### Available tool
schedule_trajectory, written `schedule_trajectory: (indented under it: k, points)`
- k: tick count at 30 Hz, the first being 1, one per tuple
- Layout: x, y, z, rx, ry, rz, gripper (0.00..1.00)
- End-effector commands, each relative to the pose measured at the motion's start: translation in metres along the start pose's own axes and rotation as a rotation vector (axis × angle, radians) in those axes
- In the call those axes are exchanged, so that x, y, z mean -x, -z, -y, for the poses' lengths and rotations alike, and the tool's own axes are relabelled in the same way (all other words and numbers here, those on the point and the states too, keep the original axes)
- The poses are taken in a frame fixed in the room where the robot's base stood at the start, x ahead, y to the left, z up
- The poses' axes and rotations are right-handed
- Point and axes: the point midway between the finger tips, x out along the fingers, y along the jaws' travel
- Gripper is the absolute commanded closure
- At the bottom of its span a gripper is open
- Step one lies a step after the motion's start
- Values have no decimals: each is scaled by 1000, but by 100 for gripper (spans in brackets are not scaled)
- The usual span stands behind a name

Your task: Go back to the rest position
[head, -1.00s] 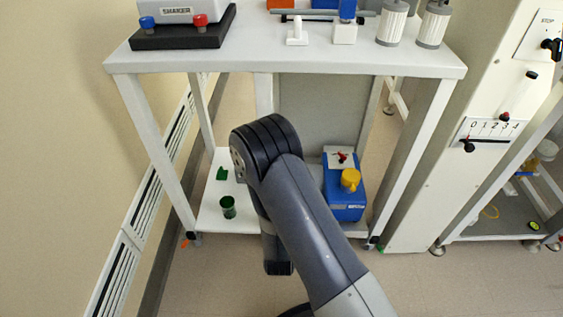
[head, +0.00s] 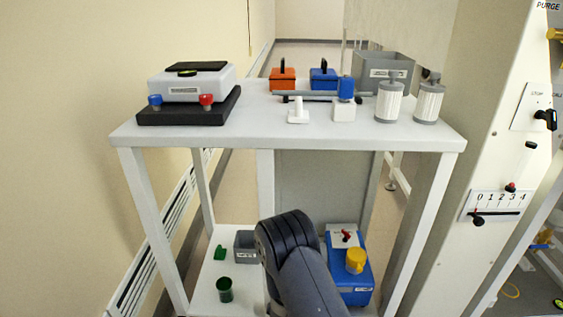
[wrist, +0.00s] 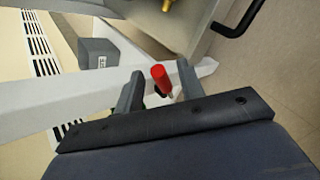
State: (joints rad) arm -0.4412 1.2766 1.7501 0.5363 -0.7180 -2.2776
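My gripper (wrist: 159,75) shows in the wrist view, with its two grey fingers apart. A red cylindrical piece (wrist: 160,77) shows in the gap between them. I cannot tell what the red piece belongs to. In the head view my arm (head: 290,258) stands before the lower shelf of the white bench. My gripper is out of sight there, below the picture or behind the arm.
The white bench (head: 280,127) carries a shaker (head: 192,88), boxes and two filter cartridges on top. Its lower shelf holds a green cup (head: 224,290), a grey bin (head: 246,246) and a blue pump (head: 351,280). A panel (head: 497,207) with a numbered scale stands right.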

Motion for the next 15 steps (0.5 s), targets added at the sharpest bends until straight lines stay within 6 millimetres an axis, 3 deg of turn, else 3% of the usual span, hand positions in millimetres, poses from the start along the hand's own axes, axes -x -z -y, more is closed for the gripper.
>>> schedule_trajectory:
  k: [8, 15]
  points:
    - [9, 0, -2, 6, 2, 5, 63]
    - [50, 0, -4, 10, 5, 4, 63]
